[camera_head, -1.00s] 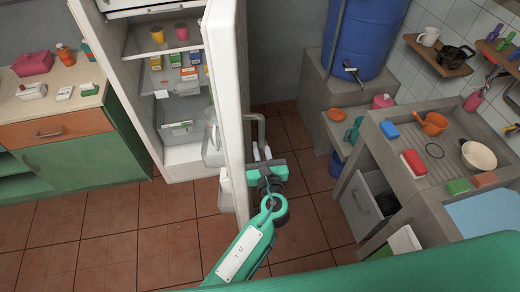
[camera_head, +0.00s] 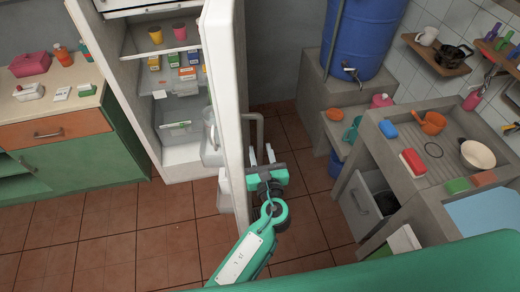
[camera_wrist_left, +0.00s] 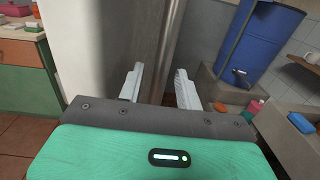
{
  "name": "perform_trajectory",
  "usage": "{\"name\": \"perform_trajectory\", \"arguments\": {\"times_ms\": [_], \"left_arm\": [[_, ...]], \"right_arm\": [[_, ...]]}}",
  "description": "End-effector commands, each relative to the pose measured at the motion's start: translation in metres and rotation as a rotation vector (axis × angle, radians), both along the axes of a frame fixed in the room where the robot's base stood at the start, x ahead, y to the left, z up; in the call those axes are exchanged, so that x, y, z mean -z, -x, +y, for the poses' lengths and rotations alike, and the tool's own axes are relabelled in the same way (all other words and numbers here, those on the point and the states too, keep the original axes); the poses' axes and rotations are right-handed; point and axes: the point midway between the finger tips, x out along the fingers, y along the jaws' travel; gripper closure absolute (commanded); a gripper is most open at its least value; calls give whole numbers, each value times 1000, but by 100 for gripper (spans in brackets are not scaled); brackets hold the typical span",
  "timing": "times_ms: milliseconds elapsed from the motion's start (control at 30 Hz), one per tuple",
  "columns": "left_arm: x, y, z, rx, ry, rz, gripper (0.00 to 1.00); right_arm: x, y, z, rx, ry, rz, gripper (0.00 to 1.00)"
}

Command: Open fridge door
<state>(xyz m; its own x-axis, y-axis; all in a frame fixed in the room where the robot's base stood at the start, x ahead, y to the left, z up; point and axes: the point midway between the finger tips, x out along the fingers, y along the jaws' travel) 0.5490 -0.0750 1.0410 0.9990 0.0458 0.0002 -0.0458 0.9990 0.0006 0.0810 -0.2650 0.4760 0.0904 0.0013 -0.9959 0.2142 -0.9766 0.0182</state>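The white fridge (camera_head: 182,155) stands at the left with its door (camera_head: 228,90) swung wide open. Shelves with cups and small boxes show inside. The grey bar handle (camera_head: 260,130) is on the outer face of the door, on the right in the head view. My left gripper (camera_head: 262,154) is beside the lower part of the handle. Its two fingers are apart with nothing clamped, as the left wrist view also shows (camera_wrist_left: 158,84). The door face fills the upper left there. I cannot tell whether a finger touches the handle. My right gripper is not in view.
A green cabinet (camera_head: 85,150) stands left of the fridge. A blue barrel (camera_head: 362,40) on a concrete block and a sink counter (camera_head: 400,165) are at the right. An open drawer (camera_head: 365,205) juts out below the counter. Tiled floor (camera_head: 110,240) is clear at lower left.

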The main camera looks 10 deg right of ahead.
Motion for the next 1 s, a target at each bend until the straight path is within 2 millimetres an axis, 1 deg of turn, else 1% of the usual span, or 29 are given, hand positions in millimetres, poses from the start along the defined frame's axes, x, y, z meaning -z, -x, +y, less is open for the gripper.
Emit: {"name": "perform_trajectory", "arguments": {"times_ms": [33, 100, 300, 400, 500, 600, 700, 967, 1000], "left_arm": [[4, 10, 0, 1, 2, 2, 65], [6, 25, -1, 1, 2, 3, 65], [5, 71, -3, 0, 3, 3, 65], [5, 91, -4, 0, 2, 3, 65], [4, 106, -5, 0, 1, 2, 65], [2, 116, -5, -1, 1, 2, 65], [1, 121, -5, -2, 1, 1, 65], [0, 123, -5, -1, 1, 1, 65], [0, 123, -5, -1, 1, 1, 69]], "right_arm": [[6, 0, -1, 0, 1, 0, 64], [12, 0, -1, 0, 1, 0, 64], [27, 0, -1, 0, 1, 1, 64], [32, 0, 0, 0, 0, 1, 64], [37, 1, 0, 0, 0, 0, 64], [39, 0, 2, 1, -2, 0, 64], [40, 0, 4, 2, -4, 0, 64], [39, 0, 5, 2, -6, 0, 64], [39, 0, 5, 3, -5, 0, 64]]}}
